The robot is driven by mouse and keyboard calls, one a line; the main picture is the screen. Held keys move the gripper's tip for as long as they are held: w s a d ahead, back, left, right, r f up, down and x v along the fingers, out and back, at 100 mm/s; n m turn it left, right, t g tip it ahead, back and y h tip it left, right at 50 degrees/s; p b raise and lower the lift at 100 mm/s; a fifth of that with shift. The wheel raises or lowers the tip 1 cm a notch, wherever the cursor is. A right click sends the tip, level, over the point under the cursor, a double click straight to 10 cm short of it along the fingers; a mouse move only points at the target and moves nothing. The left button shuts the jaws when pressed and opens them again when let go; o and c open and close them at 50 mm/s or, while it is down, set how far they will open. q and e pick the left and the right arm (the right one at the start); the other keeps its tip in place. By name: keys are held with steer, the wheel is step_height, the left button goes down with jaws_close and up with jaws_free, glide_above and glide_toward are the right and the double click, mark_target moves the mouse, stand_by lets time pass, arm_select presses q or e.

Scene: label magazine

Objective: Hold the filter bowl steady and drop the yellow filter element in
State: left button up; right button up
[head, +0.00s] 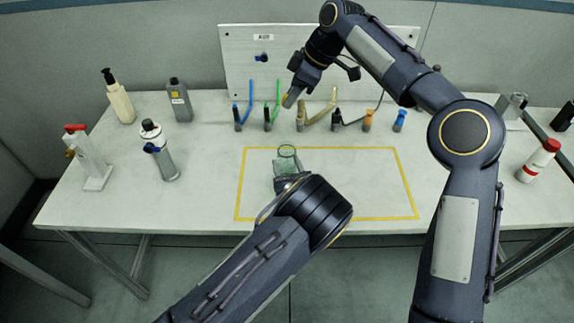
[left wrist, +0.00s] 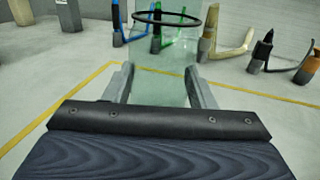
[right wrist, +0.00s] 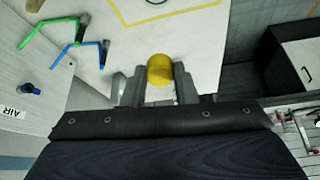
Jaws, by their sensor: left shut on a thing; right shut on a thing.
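The filter bowl (head: 288,162) is clear and greenish, with a dark ring around its top, and stands upright inside the yellow outline. My left gripper (head: 285,178) is shut on it from the near side. In the left wrist view the bowl (left wrist: 160,88) is between the two fingers, its dark ring (left wrist: 168,24) above them. My right gripper (head: 290,97) is raised behind the bowl, near the hoses, shut on the yellow filter element. In the right wrist view the short yellow element (right wrist: 160,69) sticks out past the fingertips. It is apart from the bowl.
Several coloured hose fittings (head: 268,117) stand along the table's back, before an upright white panel (head: 240,60). Bottles (head: 120,98) and a red-topped dispenser (head: 92,160) stand at left. A red-capped white bottle (head: 540,160) is at right. The outlined area right of the bowl is clear.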

step_height(320, 180, down, 11)
steer(key=shift+f, duration=0.15)
stand_by(1.1)
steer(key=o, duration=1)
arm_select(q)
steer(key=o, duration=1.1)
arm_select(e)
steer(key=v, duration=1.2)
arm_select(q)
steer(key=shift+s, duration=0.1)
steer(key=v, duration=1.2)
